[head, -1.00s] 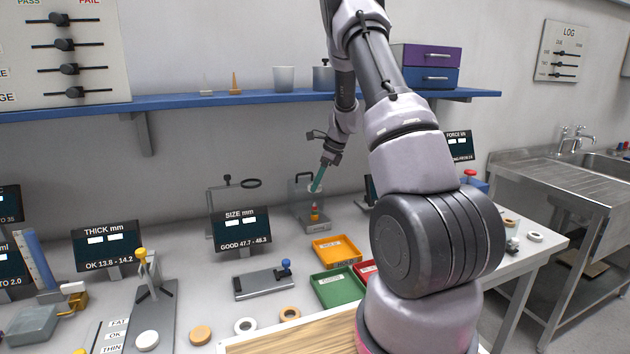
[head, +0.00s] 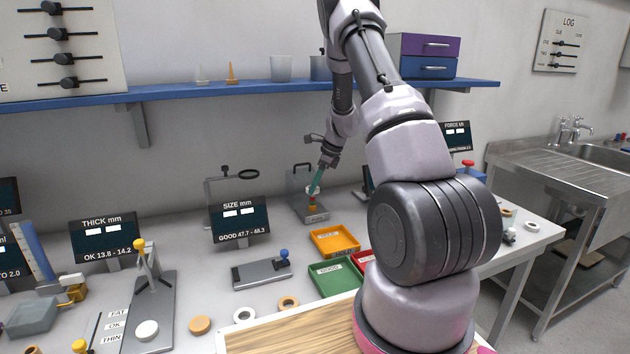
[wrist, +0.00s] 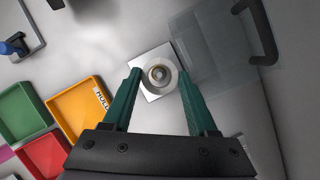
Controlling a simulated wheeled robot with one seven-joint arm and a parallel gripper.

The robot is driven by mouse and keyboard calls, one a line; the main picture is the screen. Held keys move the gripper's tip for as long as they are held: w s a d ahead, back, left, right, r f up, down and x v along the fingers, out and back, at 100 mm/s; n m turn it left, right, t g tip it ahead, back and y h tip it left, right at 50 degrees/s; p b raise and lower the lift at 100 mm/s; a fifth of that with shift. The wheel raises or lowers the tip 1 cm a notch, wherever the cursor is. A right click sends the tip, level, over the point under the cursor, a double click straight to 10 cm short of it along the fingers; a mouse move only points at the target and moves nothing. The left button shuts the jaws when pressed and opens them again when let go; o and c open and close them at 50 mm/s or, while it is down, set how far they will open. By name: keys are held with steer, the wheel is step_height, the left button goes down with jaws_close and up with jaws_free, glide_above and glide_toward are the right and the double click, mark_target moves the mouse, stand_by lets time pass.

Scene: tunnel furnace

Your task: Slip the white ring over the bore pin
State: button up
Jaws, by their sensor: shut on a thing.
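My gripper (head: 315,184) has its green fingers shut on the white ring (head: 310,190), seen edge-on in the head view. In the wrist view the fingertips (wrist: 160,74) grip the ring (wrist: 159,90) from both sides. The bore pin (head: 312,207), orange and stepped, stands upright on a small grey base (head: 317,217) under the ring. In the wrist view the pin (wrist: 158,74) shows inside the ring's hole, roughly centred. I cannot tell whether its tip is inside the ring or just below it.
A clear guard with a dark handle (wrist: 264,35) stands beside the pin. Orange (head: 334,240), green (head: 336,280) and red trays lie in front. The SIZE display (head: 239,221) and a magnifier stand (head: 224,188) are to the left. Other rings lie near the wooden board (head: 290,335).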

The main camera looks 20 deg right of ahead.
steer(key=shift+f, duration=1.25)
steer(key=o, duration=1.4)
